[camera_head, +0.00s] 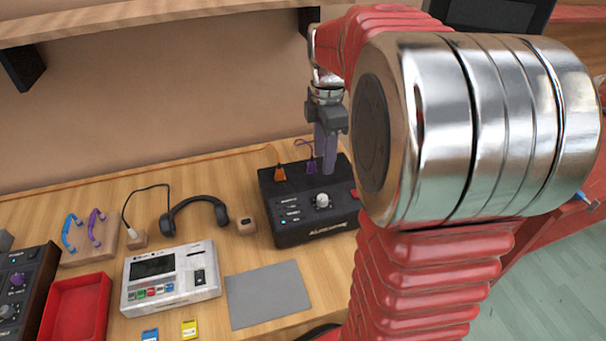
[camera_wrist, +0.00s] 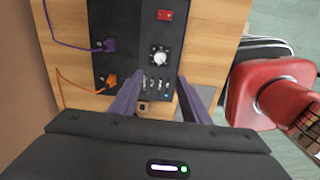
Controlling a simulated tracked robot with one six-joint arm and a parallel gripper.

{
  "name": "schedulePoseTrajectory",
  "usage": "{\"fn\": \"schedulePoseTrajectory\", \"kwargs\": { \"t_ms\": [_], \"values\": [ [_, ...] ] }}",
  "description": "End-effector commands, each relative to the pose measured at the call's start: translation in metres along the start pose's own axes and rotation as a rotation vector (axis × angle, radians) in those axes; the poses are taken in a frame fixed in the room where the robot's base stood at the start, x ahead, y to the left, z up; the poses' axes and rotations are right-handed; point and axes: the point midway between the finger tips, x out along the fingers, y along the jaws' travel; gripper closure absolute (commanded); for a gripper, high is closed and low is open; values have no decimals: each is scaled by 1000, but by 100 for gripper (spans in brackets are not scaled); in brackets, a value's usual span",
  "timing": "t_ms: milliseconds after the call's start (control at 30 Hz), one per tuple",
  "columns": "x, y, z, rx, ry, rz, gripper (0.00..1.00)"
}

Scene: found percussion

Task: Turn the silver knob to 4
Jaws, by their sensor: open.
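The silver knob (camera_head: 322,201) sits on the top panel of a black box (camera_head: 305,229) on the wooden table. It also shows in the wrist view (camera_wrist: 160,58), on a dark square plate with small white marks too small to read. My gripper (camera_wrist: 157,84) is open and empty, with its two purple-grey fingers spread. In the head view my gripper (camera_head: 327,168) hangs above the back part of the box, behind the knob. In the wrist view the knob lies beyond the fingertips, apart from them. I cannot read which number the knob points to.
An orange plug (camera_head: 280,172) and a purple plug (camera_wrist: 109,45) with cables stand in the box near my fingers. A red switch (camera_wrist: 165,15) is on the same panel. A grey mat (camera_head: 267,294), headphones (camera_head: 196,203) and a white device (camera_head: 171,278) lie to the left.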

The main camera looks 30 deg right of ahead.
Motion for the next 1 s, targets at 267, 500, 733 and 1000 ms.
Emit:
{"fn": "schedulePoseTrajectory", "kwargs": {
  "t_ms": [267,500,733,1000],
  "values": [
    [2,3,5,-30,2,-10,57],
    [5,3,4,-29,2,-9,57],
    [24,2,4,-29,2,-11,57],
    [65,2,4,-29,2,-12,57]
  ]
}}
